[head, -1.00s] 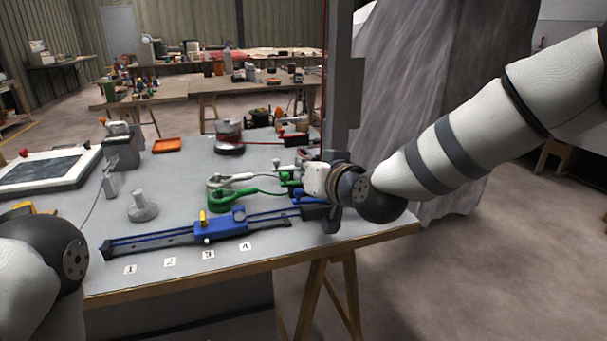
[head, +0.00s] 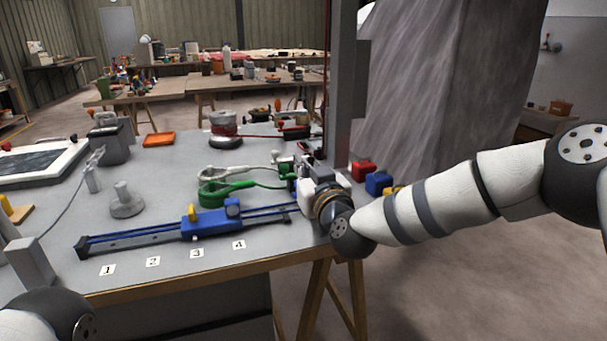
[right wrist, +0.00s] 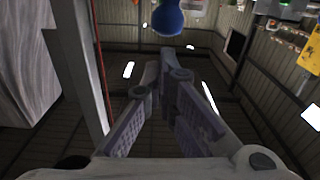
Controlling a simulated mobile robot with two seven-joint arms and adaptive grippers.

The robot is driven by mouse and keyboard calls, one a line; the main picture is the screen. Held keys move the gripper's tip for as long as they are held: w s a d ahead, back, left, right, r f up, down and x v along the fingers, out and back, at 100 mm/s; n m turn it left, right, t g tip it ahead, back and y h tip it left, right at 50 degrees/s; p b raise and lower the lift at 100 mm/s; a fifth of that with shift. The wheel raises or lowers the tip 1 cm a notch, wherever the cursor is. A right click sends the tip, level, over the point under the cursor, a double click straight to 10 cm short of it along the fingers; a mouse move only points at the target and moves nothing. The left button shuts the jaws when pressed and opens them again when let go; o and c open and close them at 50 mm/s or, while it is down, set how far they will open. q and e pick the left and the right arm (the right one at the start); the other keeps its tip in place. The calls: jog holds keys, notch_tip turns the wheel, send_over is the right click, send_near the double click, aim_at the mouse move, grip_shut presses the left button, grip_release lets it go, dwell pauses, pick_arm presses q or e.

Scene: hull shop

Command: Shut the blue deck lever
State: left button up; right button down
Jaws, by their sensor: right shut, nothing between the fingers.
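A blue rounded knob (right wrist: 167,18), perhaps the end of the blue deck lever, shows at the top of the right wrist view, beyond my fingertips and apart from them. My right gripper (right wrist: 155,78) is shut and empty. In the head view the right gripper (head: 309,168) is at the right end of the bench, beside the grey post, and its wrist hides part of the fittings there. I cannot clearly pick out the lever in that view.
A blue slider (head: 212,222) sits on a long track along the bench front. A green rope fitting (head: 215,192) lies behind it. A grey post (head: 342,85) rises at right. Red (head: 363,171) and blue (head: 378,184) blocks show beyond my right wrist.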

jog(key=shift+s+f, duration=0.15)
jog(key=shift+f, duration=0.3)
jog(key=shift+s+a+f+n, duration=0.15)
jog(key=shift+f+n, duration=0.25)
jog(key=shift+f, duration=0.1)
jog(key=shift+s+a+f+n, duration=0.1)
jog(key=shift+a+f+n, duration=0.05)
jog(key=shift+f+n, duration=0.3)
jog(key=shift+f, duration=0.2)
